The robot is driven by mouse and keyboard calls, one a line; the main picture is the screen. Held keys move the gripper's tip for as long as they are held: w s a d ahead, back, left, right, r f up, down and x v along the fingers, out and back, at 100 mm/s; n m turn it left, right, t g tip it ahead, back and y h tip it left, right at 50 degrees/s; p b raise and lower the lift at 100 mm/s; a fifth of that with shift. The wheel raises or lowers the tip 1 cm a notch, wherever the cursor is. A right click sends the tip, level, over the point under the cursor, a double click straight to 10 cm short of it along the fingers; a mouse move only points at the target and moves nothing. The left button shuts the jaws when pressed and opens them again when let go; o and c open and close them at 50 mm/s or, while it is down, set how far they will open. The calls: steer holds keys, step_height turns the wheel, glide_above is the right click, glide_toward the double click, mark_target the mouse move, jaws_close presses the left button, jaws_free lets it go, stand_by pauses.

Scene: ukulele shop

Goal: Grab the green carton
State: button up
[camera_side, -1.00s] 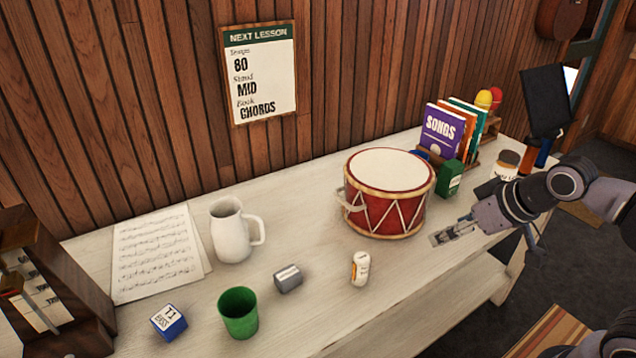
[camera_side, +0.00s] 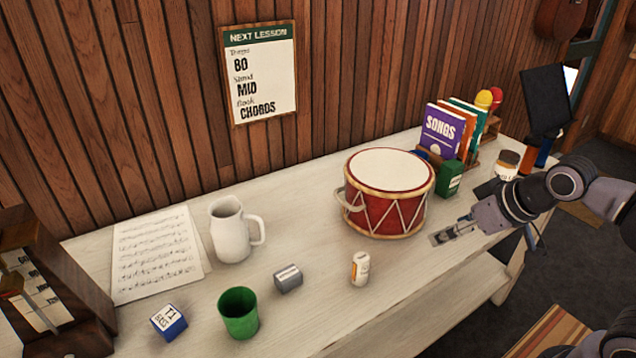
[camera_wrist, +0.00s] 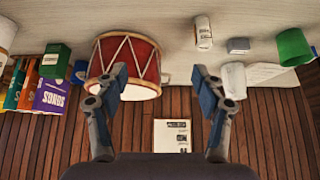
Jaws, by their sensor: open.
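The green carton (camera_side: 449,179) is a small dark green box with a pale label. It stands upright on the bench, close to the right side of the red drum and in front of the book rack. In the wrist view the green carton (camera_wrist: 56,61) shows at the left, left of the drum and outside my fingers. My gripper (camera_side: 440,239) is open and empty, over the front part of the bench, to the front and slightly left of the carton. In the wrist view my gripper (camera_wrist: 159,75) has its fingers spread, with the drum partly behind the left finger.
The red drum (camera_side: 388,207) stands beside the carton. Books (camera_side: 441,130) in a rack are behind it, and a jar (camera_side: 507,164) is to its right.

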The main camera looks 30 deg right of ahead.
steer(key=w+d+r+m+g+h, duration=0.1)
steer(key=w+d+r+m+g, duration=0.1)
steer(key=w+d+r+m, duration=0.4)
steer(key=m+g, duration=0.5)
steer(key=m, duration=0.7)
glide_toward(456, 164)
steer(key=shift+h, duration=0.4)
step_height(456, 164, down, 5)
steer(key=shift+f, duration=0.2)
steer(key=shift+d+f, duration=0.1)
steer(key=shift+f, duration=0.2)
steer(key=f, duration=0.5)
steer(key=shift+d, duration=0.35)
steer(key=shift+w+f, duration=0.2)
steer(key=shift+f, duration=1.2)
steer(key=shift+w+f, duration=0.2)
steer(key=shift+f, duration=1.2)
steer(key=c, duration=1.3)
